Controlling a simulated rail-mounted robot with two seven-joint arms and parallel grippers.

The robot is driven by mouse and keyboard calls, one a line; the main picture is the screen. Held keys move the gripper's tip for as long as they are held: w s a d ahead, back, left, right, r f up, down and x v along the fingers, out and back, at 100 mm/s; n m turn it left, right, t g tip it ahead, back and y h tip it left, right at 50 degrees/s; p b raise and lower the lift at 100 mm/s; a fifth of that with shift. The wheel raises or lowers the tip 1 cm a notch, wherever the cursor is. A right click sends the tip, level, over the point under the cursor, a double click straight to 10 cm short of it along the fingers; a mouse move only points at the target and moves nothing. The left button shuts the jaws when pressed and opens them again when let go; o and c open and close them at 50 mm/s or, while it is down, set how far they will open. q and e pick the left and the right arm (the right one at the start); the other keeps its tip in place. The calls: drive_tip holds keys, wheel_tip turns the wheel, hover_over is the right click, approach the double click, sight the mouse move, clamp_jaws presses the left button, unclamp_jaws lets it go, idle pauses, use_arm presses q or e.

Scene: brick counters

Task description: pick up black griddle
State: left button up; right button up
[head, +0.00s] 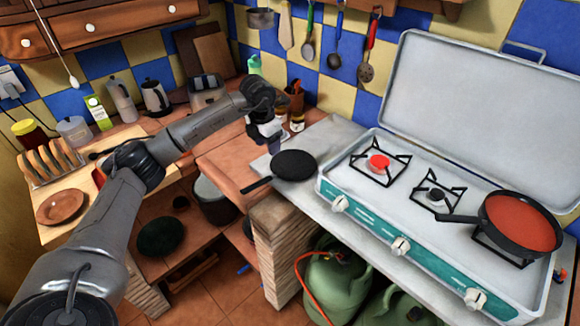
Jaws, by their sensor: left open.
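The black griddle (294,165), a flat round pan, lies on the grey counter left of the camping stove. Its dark handle points left and toward me, over the counter's edge. My left gripper (272,146) is open and points down just behind the griddle's upper left rim, with nothing seen between its fingers. Whether it touches the rim cannot be told from this angle. My right gripper is not in view.
Bottles (297,118) stand behind my gripper. A toast rack (50,165) and a brown plate (61,206) are at left.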

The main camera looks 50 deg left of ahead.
use_arm(q)
drive_tip(key=s, duration=0.1)
drive_tip(key=g+b, duration=0.1)
drive_tip(key=b, duration=0.1)
hover_over(266, 178)
wheel_tip(266, 178, down, 7)
drive_tip(key=shift+s, duration=0.15)
drive_tip(key=shift+f, duration=0.9)
drive_tip(key=shift+d+f+b, duration=0.1)
drive_tip(key=shift+f+b, duration=0.65)
drive_tip(key=shift+f, duration=1.85)
drive_tip(key=c, duration=0.6)
drive_tip(key=shift+r, duration=0.1)
clamp_jaws()
